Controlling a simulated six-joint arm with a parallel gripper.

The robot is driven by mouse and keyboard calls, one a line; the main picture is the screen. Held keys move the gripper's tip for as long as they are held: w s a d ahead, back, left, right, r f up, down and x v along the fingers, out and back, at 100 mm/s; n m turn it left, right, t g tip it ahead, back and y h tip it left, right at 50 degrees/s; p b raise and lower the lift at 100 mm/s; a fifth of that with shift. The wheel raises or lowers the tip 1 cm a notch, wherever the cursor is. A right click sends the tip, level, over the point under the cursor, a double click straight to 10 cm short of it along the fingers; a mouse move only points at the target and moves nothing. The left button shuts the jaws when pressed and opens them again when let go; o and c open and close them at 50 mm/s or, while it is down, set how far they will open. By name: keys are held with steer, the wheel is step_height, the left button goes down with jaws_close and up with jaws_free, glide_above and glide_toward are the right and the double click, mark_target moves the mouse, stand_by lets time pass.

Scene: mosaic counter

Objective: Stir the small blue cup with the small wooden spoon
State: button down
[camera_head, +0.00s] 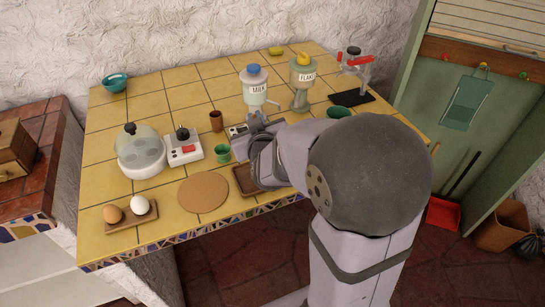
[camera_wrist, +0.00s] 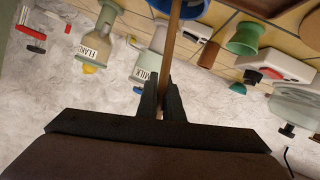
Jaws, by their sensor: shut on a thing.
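My gripper (camera_head: 258,122) is low over the counter in the head view, right of the green cup (camera_head: 222,153). In the wrist view, whose picture is upside down, my gripper (camera_wrist: 163,95) is shut on the thin brown handle of the wooden spoon (camera_wrist: 172,45). The handle runs away from the fingers to the top edge, so the spoon's far end is out of view. A small bluish cup (camera_wrist: 190,8) is cut off at that edge, close beside the handle. Whether the spoon is inside it I cannot tell. My gripper and arm hide this spot in the head view.
A brown cup (camera_head: 216,121), milk dispenser (camera_head: 256,92) and flake dispenser (camera_head: 301,88) stand behind my gripper. A switch box (camera_head: 184,148), domed dish (camera_head: 140,152) and cork mat (camera_head: 203,193) lie left. A brown tray (camera_head: 243,180) is in front.

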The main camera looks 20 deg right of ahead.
steer(key=shift+r, duration=0.1)
stand_by(0.3)
step_height(320, 180, up, 6)
steer(key=w+a+p, duration=0.1)
steer(key=w+p, duration=0.1)
steer(key=p, duration=0.4)
steer(key=shift+w+a, duration=0.15)
steer(key=shift+a, duration=0.05)
steer(key=shift+r, duration=0.25)
